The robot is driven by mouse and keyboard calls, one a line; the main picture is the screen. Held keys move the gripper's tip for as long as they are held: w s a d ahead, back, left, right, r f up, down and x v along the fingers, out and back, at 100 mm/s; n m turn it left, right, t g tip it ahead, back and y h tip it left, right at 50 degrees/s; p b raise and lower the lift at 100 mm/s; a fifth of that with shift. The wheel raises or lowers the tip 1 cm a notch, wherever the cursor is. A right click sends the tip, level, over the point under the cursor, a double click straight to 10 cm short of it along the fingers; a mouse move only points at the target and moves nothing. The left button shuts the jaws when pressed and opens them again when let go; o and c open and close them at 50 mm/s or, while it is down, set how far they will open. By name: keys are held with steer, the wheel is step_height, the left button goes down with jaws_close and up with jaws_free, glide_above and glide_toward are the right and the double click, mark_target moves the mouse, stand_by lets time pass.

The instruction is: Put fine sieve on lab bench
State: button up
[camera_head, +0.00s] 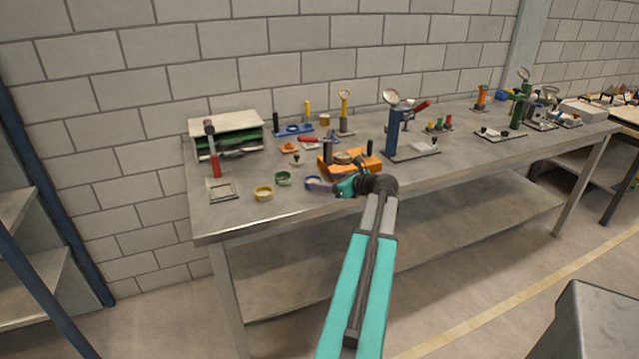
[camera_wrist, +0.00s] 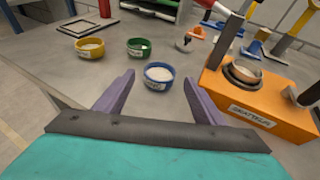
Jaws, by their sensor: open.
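Three small round sieve-like cups stand on the grey lab bench (camera_head: 235,215): a yellow one (camera_head: 264,193), a green one (camera_head: 283,178) and a blue one (camera_head: 312,182). In the wrist view, the blue cup (camera_wrist: 159,75) has a pale mesh-like inside and sits just past and between my fingertips. The yellow cup (camera_wrist: 90,47) and green cup (camera_wrist: 138,47) stand beyond it. Which cup is the fine sieve I cannot tell, as no label on them is readable. My gripper (camera_wrist: 157,80) is open and empty, with purple fingers either side of the blue cup; contact is not visible.
An orange labelled device (camera_wrist: 262,95) stands close to the right finger. A square frame (camera_head: 221,190), a red-handled tool (camera_head: 213,155) and a shelf box (camera_head: 225,137) are at the left. A blue press (camera_head: 392,125) stands farther right. The front-left bench is clear.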

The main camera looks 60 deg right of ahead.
steer(key=v, duration=0.7)
steer(key=shift+b, duration=0.4)
stand_by(0.5)
